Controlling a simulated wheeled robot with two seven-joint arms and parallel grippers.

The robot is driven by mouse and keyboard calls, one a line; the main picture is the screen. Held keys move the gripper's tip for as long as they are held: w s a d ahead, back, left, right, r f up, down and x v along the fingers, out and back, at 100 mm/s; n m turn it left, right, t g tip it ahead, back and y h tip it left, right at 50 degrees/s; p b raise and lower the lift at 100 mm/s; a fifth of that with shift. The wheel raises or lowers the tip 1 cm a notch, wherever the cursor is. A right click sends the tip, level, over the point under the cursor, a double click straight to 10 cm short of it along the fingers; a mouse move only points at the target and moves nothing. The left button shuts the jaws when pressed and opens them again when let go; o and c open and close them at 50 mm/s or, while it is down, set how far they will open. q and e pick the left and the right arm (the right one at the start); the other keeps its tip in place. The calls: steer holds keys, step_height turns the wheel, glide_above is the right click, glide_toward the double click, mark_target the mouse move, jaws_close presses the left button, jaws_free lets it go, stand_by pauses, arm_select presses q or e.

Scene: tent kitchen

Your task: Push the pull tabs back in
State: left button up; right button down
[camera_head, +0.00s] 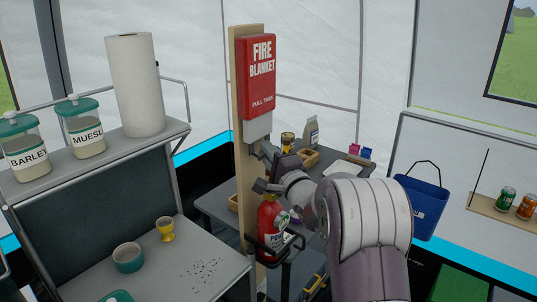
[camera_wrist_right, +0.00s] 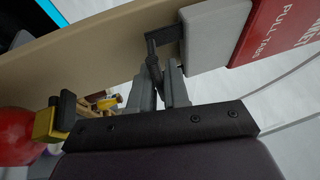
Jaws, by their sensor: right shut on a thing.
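The red fire blanket case (camera_head: 260,75) is fixed to a wooden post. It reads "PULL TABS". A pale grey block (camera_head: 257,128) sticks out below the case; it also shows in the right wrist view (camera_wrist_right: 215,35). A black pull tab (camera_wrist_right: 165,36) hangs from the block's lower end. My right gripper (camera_head: 265,153) is just below the block. In the right wrist view its fingers (camera_wrist_right: 160,92) are shut on the strap of the black tab. A second tab cannot be told apart. My left gripper is not in view.
A red fire extinguisher (camera_head: 271,222) stands close below my right gripper, by the post. A grey table (camera_head: 222,207) with small items is behind. A shelf unit (camera_head: 150,145) with jars and a paper roll is on the left. A blue bag (camera_head: 422,207) hangs at right.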

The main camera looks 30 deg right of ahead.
step_height(320, 180, up, 6)
steer(key=p, duration=0.3)
steer(key=shift+r+p, duration=0.2)
steer(key=shift+p, duration=0.15)
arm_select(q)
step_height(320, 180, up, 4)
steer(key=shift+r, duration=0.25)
arm_select(e)
steer(key=c, duration=1.2)
jaws_free()
steer(key=shift+s+f, duration=0.1)
steer(key=shift+f, duration=0.05)
arm_select(q)
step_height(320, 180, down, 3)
steer(key=b, duration=0.3)
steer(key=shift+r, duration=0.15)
arm_select(e)
steer(key=s, duration=0.4)
steer(key=s+f, duration=0.1)
steer(key=s, duration=0.3)
steer(key=s+f, duration=0.1)
steer(key=s, duration=0.3)
steer(key=shift+s+f, duration=0.15)
steer(key=shift+f, duration=0.05)
